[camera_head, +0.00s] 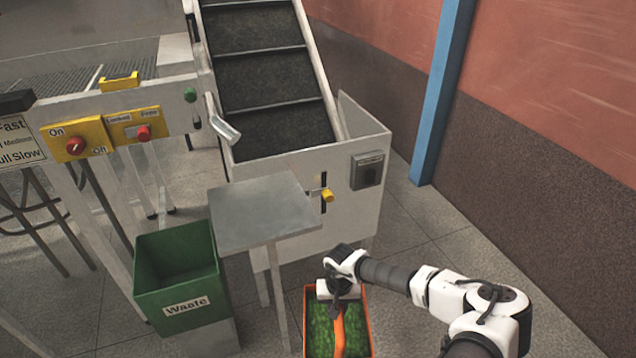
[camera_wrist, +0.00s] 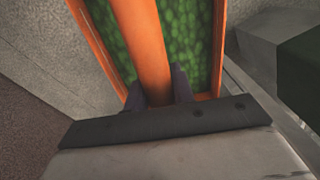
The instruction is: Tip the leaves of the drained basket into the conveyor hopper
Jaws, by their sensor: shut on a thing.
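An orange basket (camera_head: 308,322) full of green leaves (camera_head: 322,337) is at the bottom middle of the head view, low beside the conveyor. An orange handle bar (camera_head: 340,332) runs across its top. My gripper (camera_head: 338,296) is over the basket's far end, shut on this handle. In the wrist view the two dark fingertips (camera_wrist: 160,92) stand on either side of the handle (camera_wrist: 140,40), with leaves (camera_wrist: 192,38) below. The conveyor hopper (camera_head: 366,140) is the pale metal box around the foot of the dark ribbed belt (camera_head: 270,95). Its inside is partly hidden.
A grey metal table (camera_head: 263,208) stands in front of the hopper, left of the basket. A green waste bin (camera_head: 178,275) is further left. A yellow knob (camera_head: 328,195) and a grey switch box (camera_head: 368,170) are on the hopper. Floor is clear at right, before the wall.

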